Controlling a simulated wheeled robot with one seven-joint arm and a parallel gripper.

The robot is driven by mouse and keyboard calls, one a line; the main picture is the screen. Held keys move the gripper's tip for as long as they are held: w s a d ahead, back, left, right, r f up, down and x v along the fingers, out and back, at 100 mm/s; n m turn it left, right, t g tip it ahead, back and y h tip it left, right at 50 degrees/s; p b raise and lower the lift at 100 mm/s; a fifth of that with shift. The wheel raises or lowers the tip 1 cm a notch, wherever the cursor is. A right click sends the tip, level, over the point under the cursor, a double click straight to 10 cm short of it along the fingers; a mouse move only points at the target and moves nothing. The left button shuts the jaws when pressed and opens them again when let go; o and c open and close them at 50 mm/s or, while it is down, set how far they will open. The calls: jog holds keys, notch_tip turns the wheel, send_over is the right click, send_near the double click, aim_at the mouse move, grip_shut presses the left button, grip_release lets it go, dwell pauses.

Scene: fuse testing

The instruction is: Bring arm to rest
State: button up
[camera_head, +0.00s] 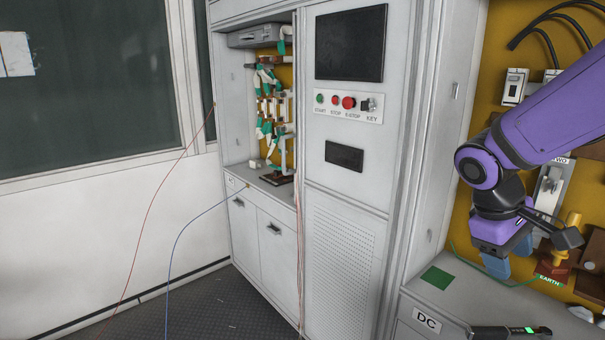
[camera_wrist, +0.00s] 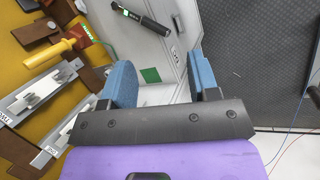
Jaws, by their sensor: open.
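My purple arm reaches in from the right in the head view. My gripper (camera_head: 497,266) hangs above the light grey counter, close in front of the yellow back panel. In the wrist view my gripper (camera_wrist: 163,82) shows two blue fingers spread apart with nothing between them. The counter and a green patch (camera_wrist: 150,75) show through the gap. The fingers look clear of the counter. In the head view the gripper's far finger is partly hidden.
A black tester with a green light (camera_head: 510,331) lies on the DC counter (camera_head: 415,290). A yellow handle (camera_head: 572,240) stands by the EARTH label (camera_head: 550,280). A grey cabinet (camera_head: 345,200) with buttons stands left. Red and blue wires (camera_head: 172,240) hang over open floor.

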jog(key=s+a+r+m+t+y, duration=0.3)
jog(key=s+r+m+t+y, duration=0.1)
jog(key=s+r, duration=0.6)
jog(key=shift+s+a+m+t+y, duration=0.25)
jog(key=shift+s+m+t+y, duration=0.2)
jog(key=shift+s+t, duration=0.45)
jog(key=shift+w, duration=0.15)
